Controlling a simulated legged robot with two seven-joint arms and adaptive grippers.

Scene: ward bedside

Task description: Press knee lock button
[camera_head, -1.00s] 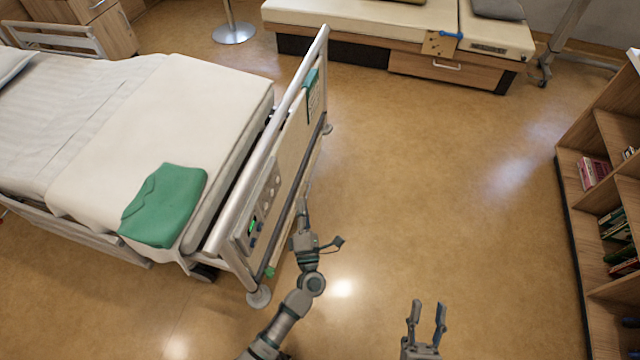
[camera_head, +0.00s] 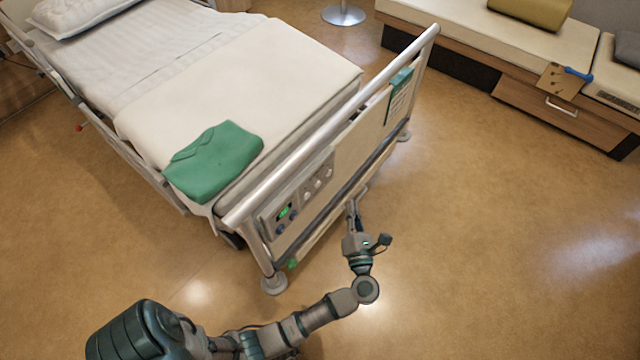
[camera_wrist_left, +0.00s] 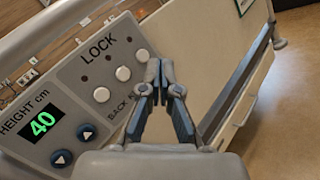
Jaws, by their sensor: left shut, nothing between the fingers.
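The bed's control panel (camera_head: 298,203) is on the footboard; it also fills the left of the left wrist view (camera_wrist_left: 75,110). Under "LOCK" it has a row of three round white buttons: a near one (camera_wrist_left: 101,94) by "BACK", a middle one (camera_wrist_left: 123,73) by a label starting with "K", and a far one (camera_wrist_left: 143,55). The rest of the labels is hidden behind my left gripper (camera_wrist_left: 160,75). That gripper (camera_head: 352,205) is shut and empty, its tips just right of the far button in the wrist view. Contact cannot be told. My right gripper is out of view.
The panel also has a green height display (camera_wrist_left: 42,123) reading 40 and two arrow buttons (camera_wrist_left: 62,158). The footboard rail (camera_head: 335,120) runs above it. A green folded cloth (camera_head: 213,160) lies on the bed. The floor (camera_head: 480,250) to the right is clear.

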